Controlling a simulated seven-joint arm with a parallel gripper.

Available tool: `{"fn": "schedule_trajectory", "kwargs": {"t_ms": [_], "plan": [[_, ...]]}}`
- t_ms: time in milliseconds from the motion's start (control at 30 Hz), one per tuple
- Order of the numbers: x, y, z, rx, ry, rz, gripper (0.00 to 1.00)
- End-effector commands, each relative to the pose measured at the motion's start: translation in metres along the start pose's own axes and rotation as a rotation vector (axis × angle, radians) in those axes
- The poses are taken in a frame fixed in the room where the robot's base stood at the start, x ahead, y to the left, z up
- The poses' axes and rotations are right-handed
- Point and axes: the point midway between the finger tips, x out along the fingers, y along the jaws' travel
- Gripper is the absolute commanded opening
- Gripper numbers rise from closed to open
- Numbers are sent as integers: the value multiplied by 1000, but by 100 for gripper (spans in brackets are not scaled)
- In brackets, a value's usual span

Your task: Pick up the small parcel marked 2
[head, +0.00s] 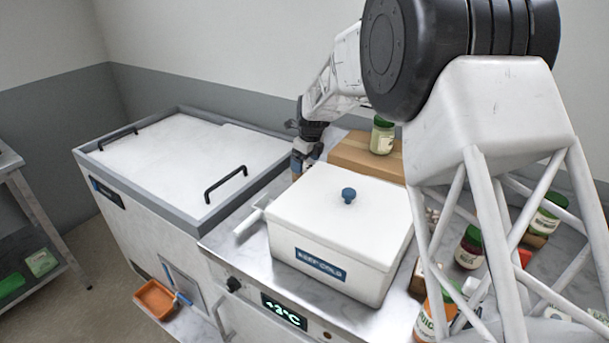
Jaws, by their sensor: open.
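My gripper (299,168) is beside the back left corner of the white lidded box, pointing down. It is open, and I see nothing between its fingers, though they are small and partly hidden here. I cannot make out a parcel marked 2. A brown cardboard-coloured block (352,153) lies behind the white box, with a green-lidded jar (382,136) on or just behind it. A small brown item (417,278) shows at the right of the white box, largely hidden by my arm; I see no number on it.
The white box (318,228) labelled KEEP COLD, with a blue knob, fills the middle of the steel counter (247,252). A chest freezer (190,165) with raised handles stands left. An orange tray (155,298) is low in front.

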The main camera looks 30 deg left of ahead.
Motion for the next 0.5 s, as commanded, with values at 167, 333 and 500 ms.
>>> {"fn": "schedule_trajectory", "kwargs": {"t_ms": [167, 333, 500], "plan": [[21, 0, -1, 0, 1, 1, 96], [38, 0, 0, 0, 1, 1, 96], [44, 0, 0, 0, 0, 0, 96]]}}
